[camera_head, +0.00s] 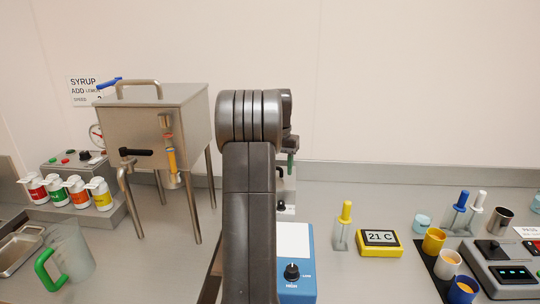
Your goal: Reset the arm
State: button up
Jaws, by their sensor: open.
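My arm rises through the middle of the head view, and its dark upper joint hides much of what lies behind it. My gripper (291,158) shows only in part, at the right edge of the arm, pointing down above the back of the counter. It is open, and I see nothing held in it. Most of the gripper is hidden by my own arm.
A steel hopper (155,125) on legs stands left of the arm. A blue device with a knob (297,270) is just right of it. A yellow thermometer (380,243), cups and a scale (505,270) stand right. A green-handled jug (70,250) and syrup bottles (80,191) are left.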

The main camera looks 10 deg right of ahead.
notch_tip(320, 180, down, 13)
jog(key=shift+s+d+f+p, duration=0.15)
jog(key=shift+p, duration=0.55)
jog(key=shift+f, duration=0.2)
jog(key=shift+n, duration=0.5)
